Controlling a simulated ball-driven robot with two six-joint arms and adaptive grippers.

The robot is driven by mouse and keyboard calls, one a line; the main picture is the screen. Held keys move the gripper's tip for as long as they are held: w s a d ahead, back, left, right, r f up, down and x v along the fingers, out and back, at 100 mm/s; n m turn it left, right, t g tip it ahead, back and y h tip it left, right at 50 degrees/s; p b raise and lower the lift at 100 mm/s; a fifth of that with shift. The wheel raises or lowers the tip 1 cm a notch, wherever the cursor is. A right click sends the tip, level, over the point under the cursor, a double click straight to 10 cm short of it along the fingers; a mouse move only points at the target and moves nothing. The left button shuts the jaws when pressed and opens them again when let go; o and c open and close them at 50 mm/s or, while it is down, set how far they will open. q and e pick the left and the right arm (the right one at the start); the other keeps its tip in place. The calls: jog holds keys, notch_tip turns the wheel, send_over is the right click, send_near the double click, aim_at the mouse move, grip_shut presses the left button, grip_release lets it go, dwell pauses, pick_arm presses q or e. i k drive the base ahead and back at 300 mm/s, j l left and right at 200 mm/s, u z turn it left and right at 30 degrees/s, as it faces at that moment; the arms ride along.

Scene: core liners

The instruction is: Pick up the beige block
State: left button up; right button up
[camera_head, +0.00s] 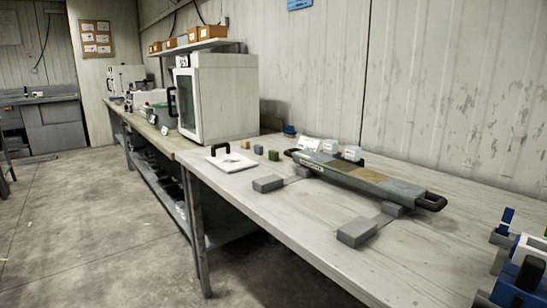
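A small beige block (245,144) sits upright on the long workbench, toward its far end. It stands just behind and to the right of a white plate with a black handle (230,162). A small grey-green block (258,149) and a dark green block (273,155) stand in a row to its right, apart from it. Neither of my grippers shows in the head view, and nothing touches the beige block.
A long core liner tray (340,179) with black end handles rests on grey blocks (357,232) right of the small blocks. A white cabinet (216,98) stands behind. Blue and white equipment (520,262) fills the bottom right corner. The front bench surface (290,215) is clear.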

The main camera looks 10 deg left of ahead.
aim_at(245, 144)
jog(key=i+j+z, duration=0.1)
jog(key=z, duration=0.45)
jog(key=i+j+z, duration=0.2)
jog(key=j, duration=0.15)
jog(key=i+j+z, duration=0.15)
jog(key=j, duration=0.2)
jog(key=j+z, duration=0.2)
jog(key=j, duration=0.15)
jog(key=i+j+z, duration=0.15)
jog(key=j, duration=0.25)
